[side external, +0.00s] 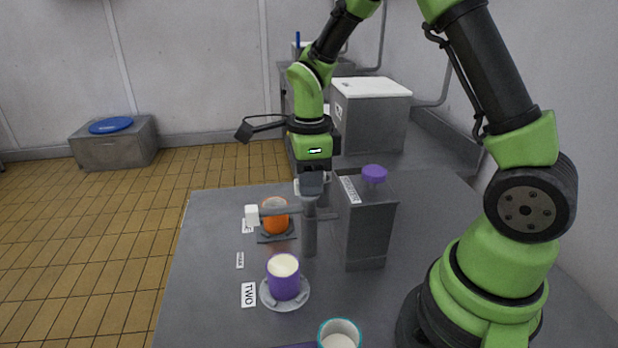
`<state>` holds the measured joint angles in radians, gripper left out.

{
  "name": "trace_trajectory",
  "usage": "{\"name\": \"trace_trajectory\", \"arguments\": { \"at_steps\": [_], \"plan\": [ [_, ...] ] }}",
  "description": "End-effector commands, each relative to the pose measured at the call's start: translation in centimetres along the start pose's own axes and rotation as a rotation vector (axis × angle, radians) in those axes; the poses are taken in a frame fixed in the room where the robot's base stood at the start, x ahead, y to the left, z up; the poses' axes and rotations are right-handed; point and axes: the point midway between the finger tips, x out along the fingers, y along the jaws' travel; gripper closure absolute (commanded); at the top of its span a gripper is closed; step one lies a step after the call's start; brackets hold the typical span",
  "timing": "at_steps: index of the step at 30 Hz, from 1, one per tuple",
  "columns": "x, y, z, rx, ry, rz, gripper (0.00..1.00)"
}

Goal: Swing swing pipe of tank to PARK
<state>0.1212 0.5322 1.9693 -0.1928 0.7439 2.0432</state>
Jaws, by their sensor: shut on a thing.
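The tank (370,228) is a tall grey box with a purple cap on top, standing on the grey table. Beside it on the left is the swing pipe (285,210), a grey arm on an upright post with a white block at its free end. The pipe points left, its white end beside the orange cup and near the far label. My gripper (311,180) points down at the top of the pipe's post and is shut on the pipe there; its fingertips are partly hidden. I cannot read a PARK label.
An orange cup (275,218) stands on a dark base. A purple cup (284,280) with whitish contents sits on a pale saucer by the label TWO (248,294). A smaller label (240,260) lies between. A teal-rimmed cup (340,336) is at the near edge.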

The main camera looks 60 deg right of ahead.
Motion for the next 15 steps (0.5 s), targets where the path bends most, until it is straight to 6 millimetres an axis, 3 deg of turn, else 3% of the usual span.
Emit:
{"name": "trace_trajectory", "arguments": {
  "at_steps": [1, 4, 15],
  "plan": [
    [-0.13, -0.02, -0.02, 0.001, -0.001, -0.001, 0.81],
    [-0.12, -0.02, -0.01, 0.001, -0.001, -0.001, 0.58],
    [-0.65, -0.05, 0.03, 0.0, -0.002, -0.002, 0.57]
  ]
}}
